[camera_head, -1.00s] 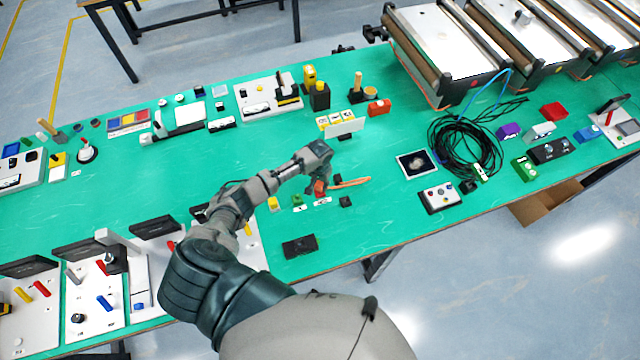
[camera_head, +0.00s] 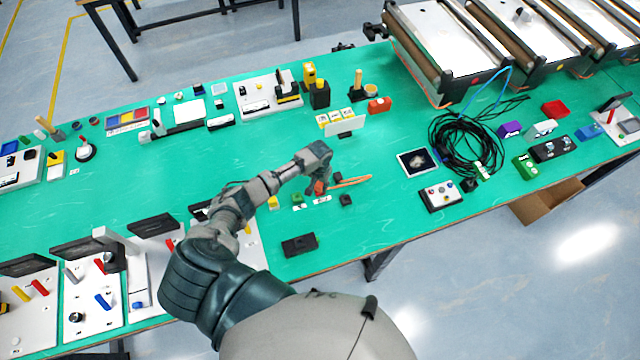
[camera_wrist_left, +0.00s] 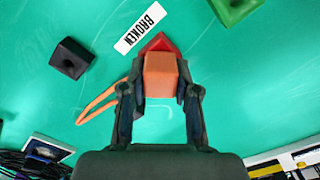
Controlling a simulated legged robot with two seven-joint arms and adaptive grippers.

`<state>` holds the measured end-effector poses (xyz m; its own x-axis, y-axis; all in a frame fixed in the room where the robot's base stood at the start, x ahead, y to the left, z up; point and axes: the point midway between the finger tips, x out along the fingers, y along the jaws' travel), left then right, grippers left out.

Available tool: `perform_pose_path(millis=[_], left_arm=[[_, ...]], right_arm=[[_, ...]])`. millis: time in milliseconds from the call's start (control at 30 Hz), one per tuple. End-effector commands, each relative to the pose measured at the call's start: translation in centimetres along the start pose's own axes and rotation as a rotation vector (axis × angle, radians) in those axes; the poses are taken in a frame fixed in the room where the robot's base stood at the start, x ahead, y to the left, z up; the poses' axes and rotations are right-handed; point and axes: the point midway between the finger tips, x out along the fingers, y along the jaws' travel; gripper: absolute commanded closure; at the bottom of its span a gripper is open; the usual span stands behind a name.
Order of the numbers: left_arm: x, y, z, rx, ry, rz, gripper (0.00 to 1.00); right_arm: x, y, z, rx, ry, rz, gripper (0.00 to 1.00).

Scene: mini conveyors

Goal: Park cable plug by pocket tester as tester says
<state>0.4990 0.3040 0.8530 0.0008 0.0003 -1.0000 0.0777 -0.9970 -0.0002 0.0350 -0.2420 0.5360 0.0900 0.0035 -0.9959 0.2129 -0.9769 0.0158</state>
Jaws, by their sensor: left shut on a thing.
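My left gripper (camera_wrist_left: 162,90) is shut on an orange block-shaped cable plug (camera_wrist_left: 160,75). Its orange cable (camera_wrist_left: 98,104) loops out to the left in the wrist view and also shows in the head view (camera_head: 350,181). A red block (camera_wrist_left: 157,43) shows just beyond the plug; I cannot tell whether they touch. A white label reading BROKEN (camera_wrist_left: 140,28) lies beside the red block. I cannot tell which device is the pocket tester. My right gripper is out of view.
A black block (camera_wrist_left: 71,58) and a green block (camera_wrist_left: 235,8) stand near the gripper. A yellow block (camera_head: 273,203) is left of it. A black device (camera_head: 299,245) lies near the table's front edge. A coiled black cable (camera_head: 462,145) lies right. The table between is mostly clear.

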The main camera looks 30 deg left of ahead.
Motion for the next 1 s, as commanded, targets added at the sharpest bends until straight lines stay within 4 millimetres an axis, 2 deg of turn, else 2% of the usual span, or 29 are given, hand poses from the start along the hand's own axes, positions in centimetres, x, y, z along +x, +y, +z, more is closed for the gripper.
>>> perform_pose_path(millis=[67, 100, 200, 567, 667, 1000], left_arm=[[0.3, 0.0, 0.0, 0.000, 0.000, 0.000, 1.00], [0.2, 0.0, 0.0, 0.000, 0.000, 0.000, 0.65], [0.2, 0.0, 0.0, 0.000, 0.000, 0.000, 0.41], [-0.2, 0.0, 0.0, 0.000, 0.001, 0.001, 0.41], [-1.5, 0.0, -0.1, 0.001, 0.003, 0.001, 0.41], [-8.8, -0.1, -0.1, 0.001, 0.002, 0.001, 0.41]], right_arm=[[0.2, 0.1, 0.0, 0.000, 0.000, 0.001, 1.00], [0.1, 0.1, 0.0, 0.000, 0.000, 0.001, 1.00], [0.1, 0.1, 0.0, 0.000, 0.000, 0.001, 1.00], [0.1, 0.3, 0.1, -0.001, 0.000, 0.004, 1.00], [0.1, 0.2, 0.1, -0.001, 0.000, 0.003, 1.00], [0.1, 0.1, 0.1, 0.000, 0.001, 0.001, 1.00]])
